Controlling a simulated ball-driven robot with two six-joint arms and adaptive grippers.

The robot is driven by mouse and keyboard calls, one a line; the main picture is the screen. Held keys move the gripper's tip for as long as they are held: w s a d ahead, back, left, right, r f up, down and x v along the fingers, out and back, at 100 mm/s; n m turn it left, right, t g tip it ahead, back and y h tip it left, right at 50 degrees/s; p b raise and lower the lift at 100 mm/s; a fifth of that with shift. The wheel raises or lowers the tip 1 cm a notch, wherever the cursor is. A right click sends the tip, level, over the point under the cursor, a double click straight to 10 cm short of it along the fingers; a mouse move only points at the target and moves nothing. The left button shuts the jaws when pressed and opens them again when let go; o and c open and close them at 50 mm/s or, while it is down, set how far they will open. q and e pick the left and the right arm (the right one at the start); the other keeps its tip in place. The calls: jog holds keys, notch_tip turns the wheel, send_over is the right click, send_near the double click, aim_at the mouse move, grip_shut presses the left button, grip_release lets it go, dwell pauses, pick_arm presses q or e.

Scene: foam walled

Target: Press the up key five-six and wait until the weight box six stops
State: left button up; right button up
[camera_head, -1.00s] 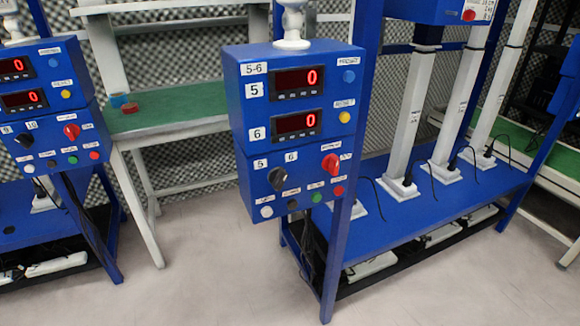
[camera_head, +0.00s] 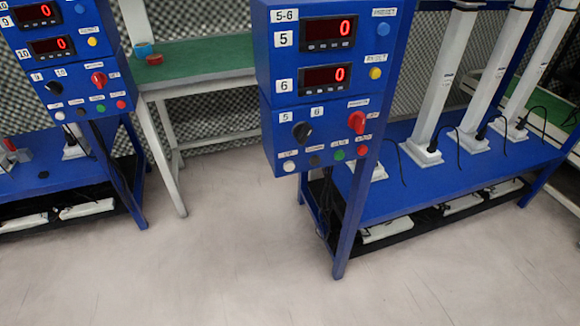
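The blue 5-6 control panel (camera_head: 266,110) stands at the upper middle, its top cut off by the frame. Both its displays, 5 (camera_head: 330,31) and 6 (camera_head: 325,77), read a red 0. Along its bottom edge are a white button (camera_head: 290,167), a black button (camera_head: 314,160), a green button (camera_head: 339,155) and a red button (camera_head: 362,150). Their labels are too small to read surely. A black knob (camera_head: 302,131) and a red knob (camera_head: 356,122) sit above them. Weight box six cannot be made out. Neither gripper is in view.
A blue rig base (camera_head: 400,195) with white columns (camera_head: 440,85) and cables stands right of the panel. A similar 9-10 panel (camera_head: 75,100) is at the left. A green-topped table (camera_head: 200,57) stands behind. The grey floor (camera_head: 220,260) in front is clear.

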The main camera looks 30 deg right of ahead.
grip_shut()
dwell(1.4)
